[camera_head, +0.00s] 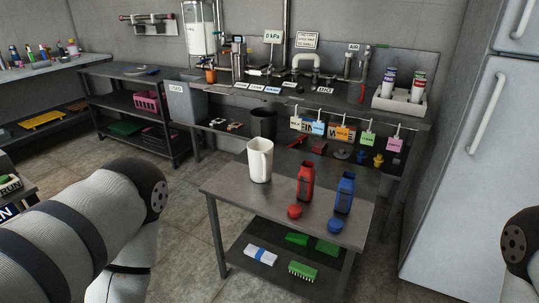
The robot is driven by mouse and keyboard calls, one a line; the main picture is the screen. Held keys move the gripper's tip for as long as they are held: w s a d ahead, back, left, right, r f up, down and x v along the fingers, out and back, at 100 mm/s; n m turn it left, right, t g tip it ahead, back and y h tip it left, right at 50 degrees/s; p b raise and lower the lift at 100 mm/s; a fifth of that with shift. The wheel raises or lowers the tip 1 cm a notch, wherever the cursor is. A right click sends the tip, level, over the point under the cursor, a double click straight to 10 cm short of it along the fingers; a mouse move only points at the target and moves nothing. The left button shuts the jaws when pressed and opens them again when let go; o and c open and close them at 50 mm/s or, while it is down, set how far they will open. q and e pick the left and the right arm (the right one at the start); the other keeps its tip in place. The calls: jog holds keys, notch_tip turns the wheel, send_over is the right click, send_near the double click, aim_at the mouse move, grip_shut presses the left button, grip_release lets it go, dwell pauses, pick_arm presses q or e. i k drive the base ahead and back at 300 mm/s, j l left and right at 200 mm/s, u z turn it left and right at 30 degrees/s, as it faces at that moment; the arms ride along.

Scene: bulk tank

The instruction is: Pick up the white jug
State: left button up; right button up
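The white jug (259,161) stands upright near the back left of the small grey table (226,191). Its handle faces right in the picture. Nothing is touching it. My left arm comes in from the left and bends at a dark joint in front of the table's left side; its gripper is not in view. Only a piece of my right arm shows at the right edge, and its gripper is also not in view.
A red bottle (305,182) and a blue bottle (345,192) stand right of the jug. A red cap (294,211) and a blue cap (334,226) lie in front of them. A workbench (300,98) stands behind, a fridge (468,150) at right.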

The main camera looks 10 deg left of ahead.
aim_at(261, 150)
jog(key=i+j+z, duration=0.1)
jog(key=j+z, duration=0.25)
jog(key=j, duration=0.35)
jog(key=j+z, duration=0.3)
jog(key=j, duration=0.45)
jog(key=j+z, duration=0.35)
jog(key=j, duration=0.4)
jog(key=k+j+z, duration=0.1)
jog(key=j+z, duration=0.25)
jog(key=j, duration=0.35)
jog(key=i+j+z, duration=0.3)
jog(key=k+j, duration=0.05)
jog(key=j, duration=0.05)
